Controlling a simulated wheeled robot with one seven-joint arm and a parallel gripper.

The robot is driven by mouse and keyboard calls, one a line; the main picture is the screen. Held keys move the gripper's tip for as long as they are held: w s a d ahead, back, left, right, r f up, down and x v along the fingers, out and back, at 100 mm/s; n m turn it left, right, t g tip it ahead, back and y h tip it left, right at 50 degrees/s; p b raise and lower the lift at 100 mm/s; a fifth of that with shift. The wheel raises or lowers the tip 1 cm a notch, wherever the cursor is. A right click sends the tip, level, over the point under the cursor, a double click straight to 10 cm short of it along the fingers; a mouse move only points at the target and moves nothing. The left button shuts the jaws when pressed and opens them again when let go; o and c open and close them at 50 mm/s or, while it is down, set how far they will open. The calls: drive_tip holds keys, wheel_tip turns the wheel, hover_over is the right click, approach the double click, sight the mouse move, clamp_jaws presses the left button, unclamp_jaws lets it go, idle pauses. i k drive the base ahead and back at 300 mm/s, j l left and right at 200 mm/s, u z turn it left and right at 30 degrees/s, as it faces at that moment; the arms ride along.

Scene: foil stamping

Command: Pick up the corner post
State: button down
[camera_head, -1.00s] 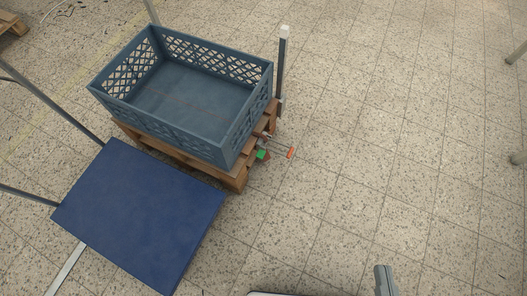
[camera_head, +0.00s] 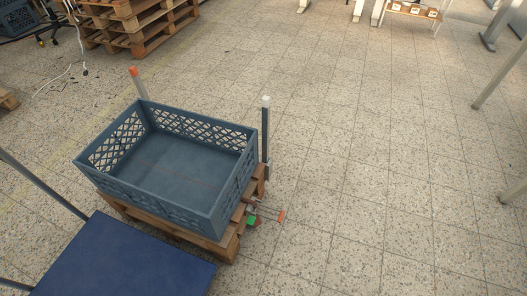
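A dark upright post (camera_head: 265,135) with a white top stands at the back right corner of a blue-grey crate (camera_head: 213,222). A second, pale post (camera_head: 139,88) with an orange top stands at the crate's back left corner, its lower part hidden behind the crate. I cannot tell which of the two is the corner post. The empty crate sits on a wooden pallet (camera_head: 231,245). My gripper is not in view.
A clamp-like tool with an orange end (camera_head: 281,216) and a green part (camera_head: 252,222) sticks out from the pallet's right side. A blue-topped cart (camera_head: 120,260) stands front left. Stacked pallets (camera_head: 135,30) stand at the back. The tiled floor at right is clear.

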sight(266, 100)
drive_tip(key=i+u, duration=0.1)
drive_tip(key=i, duration=1.35)
